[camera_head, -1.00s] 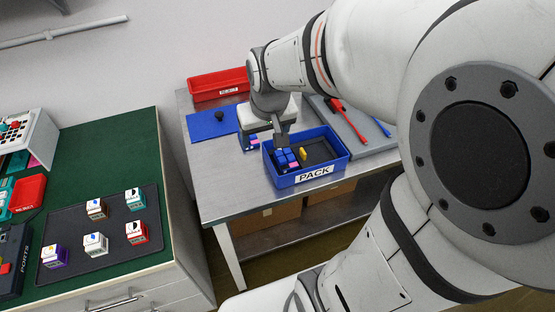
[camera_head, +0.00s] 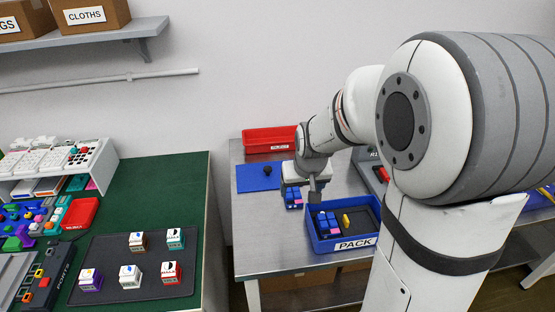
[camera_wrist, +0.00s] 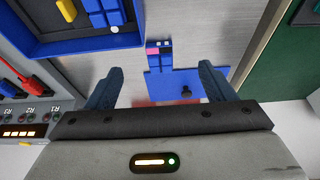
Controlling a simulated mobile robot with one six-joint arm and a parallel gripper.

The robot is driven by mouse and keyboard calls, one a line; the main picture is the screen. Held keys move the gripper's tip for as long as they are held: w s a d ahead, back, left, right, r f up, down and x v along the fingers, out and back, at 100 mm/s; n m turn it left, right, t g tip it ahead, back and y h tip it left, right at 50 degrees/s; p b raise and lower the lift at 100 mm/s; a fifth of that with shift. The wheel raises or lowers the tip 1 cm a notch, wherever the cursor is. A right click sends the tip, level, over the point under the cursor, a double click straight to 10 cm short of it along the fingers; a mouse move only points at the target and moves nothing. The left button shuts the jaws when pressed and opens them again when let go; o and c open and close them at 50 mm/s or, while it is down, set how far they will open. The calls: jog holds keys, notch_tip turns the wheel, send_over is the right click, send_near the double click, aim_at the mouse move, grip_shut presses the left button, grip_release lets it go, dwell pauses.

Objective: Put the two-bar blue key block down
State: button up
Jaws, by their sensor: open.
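A blue key block (camera_head: 293,198) with a pink part stands on the grey table, just left of the blue PACK bin. It also shows in the wrist view (camera_wrist: 159,57), between the bin wall and the blue mat; its bars are too small to make out. My gripper (camera_head: 315,186) is above the table near the block and the bin's left end. In the wrist view my gripper (camera_wrist: 157,84) is open, its two dark fingers wide apart with nothing held between them. The block lies beyond the fingertips, in line with the gap.
The PACK bin (camera_head: 323,246) holds blue blocks and a yellow piece (camera_head: 346,220). A blue mat (camera_head: 256,183) with a dark knob and a red bin (camera_head: 268,140) lie behind. A green bench (camera_head: 178,187) at left carries a dark tray (camera_head: 104,252) with several key blocks.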

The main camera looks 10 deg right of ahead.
send_near(293, 193)
jog(key=f, duration=0.2)
jog(key=shift+t, duration=0.3)
jog(key=shift+p+x, duration=0.65)
jog(key=shift+x, duration=2.8)
jog(key=c, duration=1.2)
jog(key=shift+o, duration=0.2)
jog(key=shift+r, duration=0.1)
